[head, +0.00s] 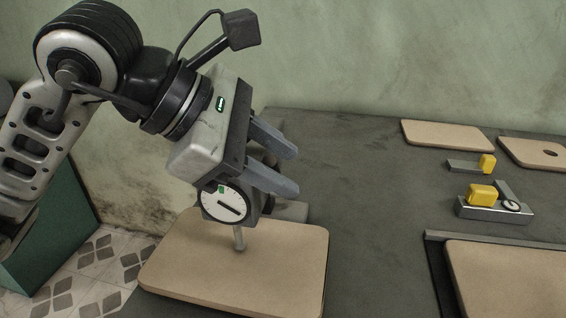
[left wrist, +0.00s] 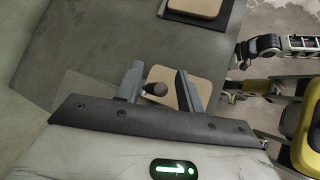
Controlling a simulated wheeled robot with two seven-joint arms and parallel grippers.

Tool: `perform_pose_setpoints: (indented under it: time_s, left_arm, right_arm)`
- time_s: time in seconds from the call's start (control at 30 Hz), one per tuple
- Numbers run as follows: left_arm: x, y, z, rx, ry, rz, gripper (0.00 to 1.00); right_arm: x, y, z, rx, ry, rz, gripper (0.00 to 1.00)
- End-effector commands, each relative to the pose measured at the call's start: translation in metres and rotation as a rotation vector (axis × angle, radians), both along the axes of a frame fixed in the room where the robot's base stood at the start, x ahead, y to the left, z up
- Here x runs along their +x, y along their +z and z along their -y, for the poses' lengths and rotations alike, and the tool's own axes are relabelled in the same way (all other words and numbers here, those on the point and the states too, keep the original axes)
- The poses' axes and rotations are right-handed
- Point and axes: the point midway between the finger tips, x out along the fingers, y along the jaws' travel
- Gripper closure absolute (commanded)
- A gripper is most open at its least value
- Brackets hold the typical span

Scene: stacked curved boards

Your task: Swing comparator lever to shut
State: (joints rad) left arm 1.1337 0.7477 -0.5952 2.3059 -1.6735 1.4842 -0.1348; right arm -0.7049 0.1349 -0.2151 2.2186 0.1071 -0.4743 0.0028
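The comparator has a white round dial (head: 226,203) with a dark needle and a green mark. Its thin probe (head: 239,238) points down at a tan board (head: 245,265) at the table's front left. My left gripper (head: 277,160) is open, its two grey fingers just above and right of the dial. In the left wrist view a dark rounded knob (left wrist: 156,89), seemingly the lever's end, shows between the spread fingers of the left gripper (left wrist: 158,84). I cannot tell whether they touch it. The gripper hides much of the comparator. My right arm (left wrist: 268,46) shows partly; its finger state is unclear.
At the right stand a metal block with a yellow part and small dial (head: 495,207), and another yellow-ended piece (head: 472,164). Tan boards lie at the back (head: 447,135) and front right (head: 510,275). The table's middle (head: 370,220) is clear.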

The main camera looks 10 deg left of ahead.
Motion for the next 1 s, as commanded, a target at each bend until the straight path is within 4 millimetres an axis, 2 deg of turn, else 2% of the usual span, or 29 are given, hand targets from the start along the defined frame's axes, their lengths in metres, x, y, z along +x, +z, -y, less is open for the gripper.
perform_pose_setpoints:
  time_s: [0.13, 0.43, 0.57, 0.77, 1.0]
  left_arm:
    - [0.003, -0.007, 0.007, -0.001, -0.002, -0.001, 0.62]
    - [0.004, -0.008, 0.007, -0.001, 0.0, 0.0, 0.62]
    - [0.004, -0.008, 0.007, -0.001, -0.001, -0.001, 0.98]
    - [0.003, -0.009, 0.007, -0.001, -0.001, 0.004, 1.0]
    - [-0.003, -0.018, 0.008, -0.001, -0.002, 0.091, 1.0]
  right_arm:
    - [0.0, 0.0, 0.0, 0.0, 0.0, 0.0, 0.45]
    - [0.0, 0.0, 0.0, -0.001, -0.001, 0.0, 0.45]
    - [0.0, -0.001, 0.0, -0.001, -0.001, -0.001, 0.45]
    - [0.0, -0.003, 0.0, -0.001, -0.001, -0.001, 0.45]
    - [0.002, -0.024, 0.001, -0.008, 0.002, 0.019, 0.45]
